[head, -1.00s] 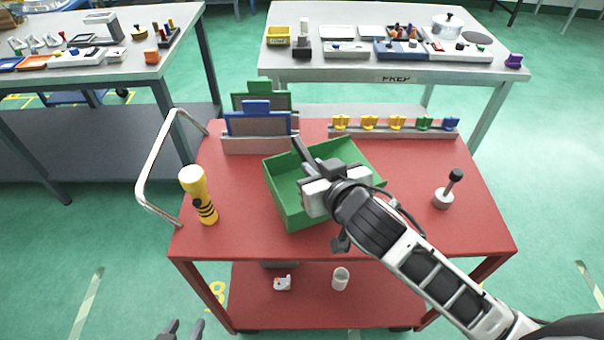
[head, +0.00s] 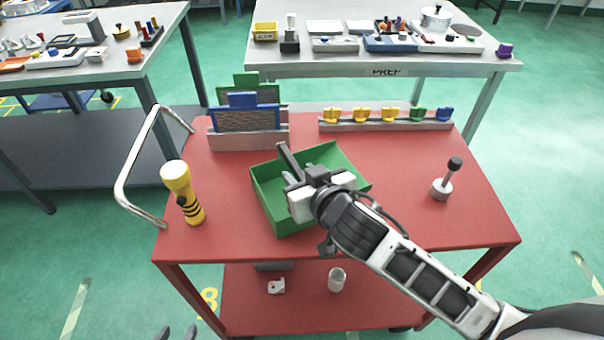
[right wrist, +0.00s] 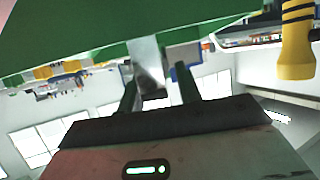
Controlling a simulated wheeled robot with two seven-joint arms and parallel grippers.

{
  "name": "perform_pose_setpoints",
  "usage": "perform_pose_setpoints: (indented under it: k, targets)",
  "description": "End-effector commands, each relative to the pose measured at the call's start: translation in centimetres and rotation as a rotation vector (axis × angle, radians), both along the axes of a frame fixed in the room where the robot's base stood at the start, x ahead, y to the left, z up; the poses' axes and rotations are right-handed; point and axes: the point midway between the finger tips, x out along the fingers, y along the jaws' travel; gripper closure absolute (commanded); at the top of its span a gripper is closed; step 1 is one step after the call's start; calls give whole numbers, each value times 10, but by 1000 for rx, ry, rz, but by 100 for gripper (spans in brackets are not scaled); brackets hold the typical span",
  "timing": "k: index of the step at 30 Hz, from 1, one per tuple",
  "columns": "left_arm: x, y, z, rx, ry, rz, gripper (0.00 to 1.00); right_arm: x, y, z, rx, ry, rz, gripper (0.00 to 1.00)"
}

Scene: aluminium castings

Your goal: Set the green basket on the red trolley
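The green basket (head: 268,205) stands on the top of the red trolley (head: 420,225), near its middle, in the head view. It looks level, with its base on the red surface. My right gripper (head: 285,163) is over the basket, its fingers apart and pointing towards the back left. In the right wrist view the right gripper (right wrist: 157,88) shows two separated fingers below the green basket wall (right wrist: 100,45); contact with it is unclear. My left gripper (head: 177,333) shows only two separated fingertips at the bottom edge, away from the trolley.
A yellow torch (head: 182,190) stands at the trolley's left, beside its handle (head: 128,170). A blue-framed panel in a rack (head: 245,118) and a row of coloured clips (head: 385,117) line the back. A grey knobbed piece (head: 442,188) stands at right. The front strip is clear.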

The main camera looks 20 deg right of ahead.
Motion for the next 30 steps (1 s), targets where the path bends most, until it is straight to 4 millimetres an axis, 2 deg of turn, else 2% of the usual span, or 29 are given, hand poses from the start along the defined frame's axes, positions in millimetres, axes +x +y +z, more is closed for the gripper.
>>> perform_pose_setpoints:
  k: [8,10,24,30]
  targets:
    - [1,0,3,1,-2,0,64,0,0,5,-1,-2,0,66]
    - [1,0,2,1,-3,0,64,-6,-1,5,0,1,1,66]
    - [4,1,1,1,-7,1,64,-91,-10,40,1,3,1,66]
    - [4,1,3,1,-8,1,64,-108,-12,48,-1,1,0,66]
